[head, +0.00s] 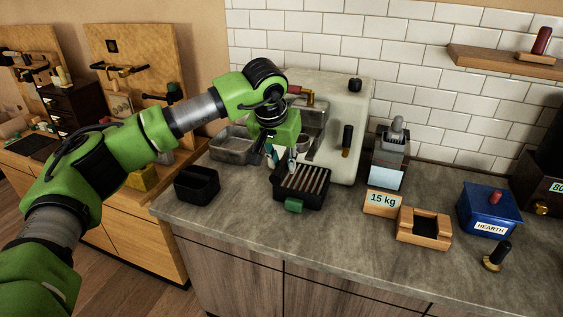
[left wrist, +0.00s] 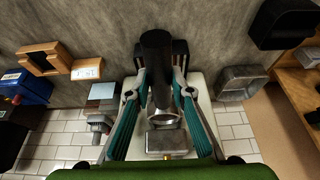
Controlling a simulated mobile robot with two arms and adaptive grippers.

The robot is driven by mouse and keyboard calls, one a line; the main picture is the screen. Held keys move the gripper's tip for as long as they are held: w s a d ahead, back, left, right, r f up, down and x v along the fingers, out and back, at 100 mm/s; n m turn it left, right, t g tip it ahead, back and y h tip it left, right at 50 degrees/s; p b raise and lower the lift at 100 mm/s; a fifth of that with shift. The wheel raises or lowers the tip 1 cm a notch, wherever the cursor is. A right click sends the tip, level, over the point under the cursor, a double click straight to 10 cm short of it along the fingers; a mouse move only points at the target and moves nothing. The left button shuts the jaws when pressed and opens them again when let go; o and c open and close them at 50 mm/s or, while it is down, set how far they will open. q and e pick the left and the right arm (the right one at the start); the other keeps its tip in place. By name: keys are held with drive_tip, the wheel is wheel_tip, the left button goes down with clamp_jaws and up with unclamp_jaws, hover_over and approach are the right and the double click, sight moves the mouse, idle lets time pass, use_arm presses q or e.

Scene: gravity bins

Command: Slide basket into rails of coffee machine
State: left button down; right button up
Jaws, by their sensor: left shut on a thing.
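The cream coffee machine (head: 345,110) stands against the tiled wall, with a slatted black drip tray (head: 303,185) low at its front. My left gripper (head: 281,163) is in front of the machine, above the tray. In the left wrist view the gripper (left wrist: 160,88) is shut on the basket's black handle (left wrist: 157,60), with a teal finger on each side. The basket's metal ring (left wrist: 164,121) lies toward the machine, between the fingers. In the head view the gripper and arm largely hide the basket. I cannot tell whether it touches the rails. My right gripper is not in view.
A black bin (head: 197,185) and a metal pan (head: 233,144) stand left of the machine. To the right are a grinder (head: 390,155), a "15 kg" sign (head: 383,203), a wooden box (head: 423,228), a blue box (head: 487,210) and a tamper (head: 497,256). The front counter is clear.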

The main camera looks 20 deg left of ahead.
sight(287, 155)
use_arm(q)
drive_tip(key=shift+w+f, duration=0.8)
drive_tip(key=shift+w, duration=0.15)
drive_tip(key=shift+w+d+f, duration=0.1)
drive_tip(key=shift+w+f, duration=0.05)
drive_tip(key=shift+w, duration=0.35)
drive_tip(key=shift+w+f, duration=0.15)
drive_tip(key=shift+w, duration=0.35)
drive_tip(key=shift+f, duration=0.2)
drive_tip(key=shift+w+r, duration=0.1)
drive_tip(key=shift+w, duration=0.1)
drive_tip(key=shift+w+p, duration=1.15)
drive_tip(key=shift+w, duration=1.15)
drive_tip(key=shift+w, duration=0.15)
